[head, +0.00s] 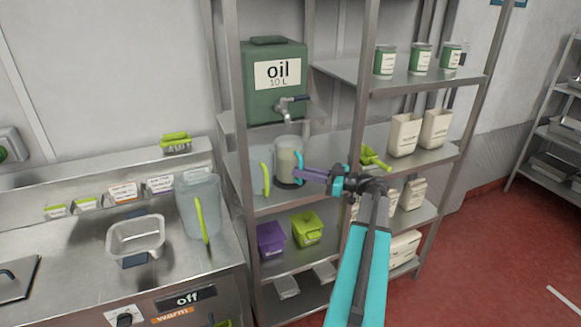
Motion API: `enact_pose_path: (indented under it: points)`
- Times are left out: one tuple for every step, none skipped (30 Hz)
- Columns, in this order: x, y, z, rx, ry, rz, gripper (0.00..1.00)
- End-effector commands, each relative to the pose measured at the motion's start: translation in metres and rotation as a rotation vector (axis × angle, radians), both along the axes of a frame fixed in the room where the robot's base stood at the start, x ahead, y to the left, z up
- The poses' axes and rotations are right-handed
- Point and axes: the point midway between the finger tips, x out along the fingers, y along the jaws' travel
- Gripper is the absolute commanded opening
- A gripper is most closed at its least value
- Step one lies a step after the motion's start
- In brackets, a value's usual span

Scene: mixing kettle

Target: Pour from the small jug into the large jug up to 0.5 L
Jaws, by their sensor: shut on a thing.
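The small jug (287,160) is clear, with a greyish-beige fill showing inside. It looks upright on the middle shelf, below the tap of the green oil container. My gripper (299,166) reaches it from the right and is shut on it, with cyan finger parts at the jug's right side. The far side of the grip is hidden. A yellow-green handle (265,179) shows just left of the small jug. The large jug (190,203) is clear, with a yellow-green handle, and stands upright on the steel counter at the left. No fill is clear in it.
The oil container (274,98) with its tap (287,108) stands above the small jug. Shelf posts rise on both sides of it. A metal pan (135,237) is left of the large jug. Purple (271,240) and green (307,229) tubs are on the shelf below.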

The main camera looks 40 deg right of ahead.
Motion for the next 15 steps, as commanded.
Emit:
enact_pose_path:
  points:
    - [0.0,0.0,0.005,-0.001,-0.006,0.0,0.0]
    - [0.0,0.0,0.006,-0.001,-0.006,0.0,0.0]
    - [0.0,0.0,0.009,-0.002,-0.006,0.0,0.0]
    - [0.0,0.0,0.011,-0.002,-0.006,0.0,0.0]
    - [0.0,0.0,0.012,-0.002,-0.006,0.0,0.0]
    - [0.0,0.0,0.015,-0.002,-0.006,0.0,0.0]
    - [0.0,0.0,0.017,-0.002,-0.006,0.0,0.0]
    - [0.0,0.0,0.019,-0.002,-0.006,0.0,0.0]
    - [0.0,0.0,0.021,-0.002,-0.006,0.0,0.0]
    - [0.0,0.0,0.023,-0.001,-0.006,0.0,0.0]
    - [0.0,0.0,0.024,-0.001,-0.006,0.0,0.0]
    - [0.0,0.0,0.026,-0.002,-0.006,0.0,0.0]
    - [0.0,0.0,0.028,-0.002,-0.006,0.0,0.0]
    - [0.0,0.0,0.03,-0.002,-0.006,0.0,0.0]
    - [0.0,0.0,0.033,-0.003,-0.007,0.0,0.0]
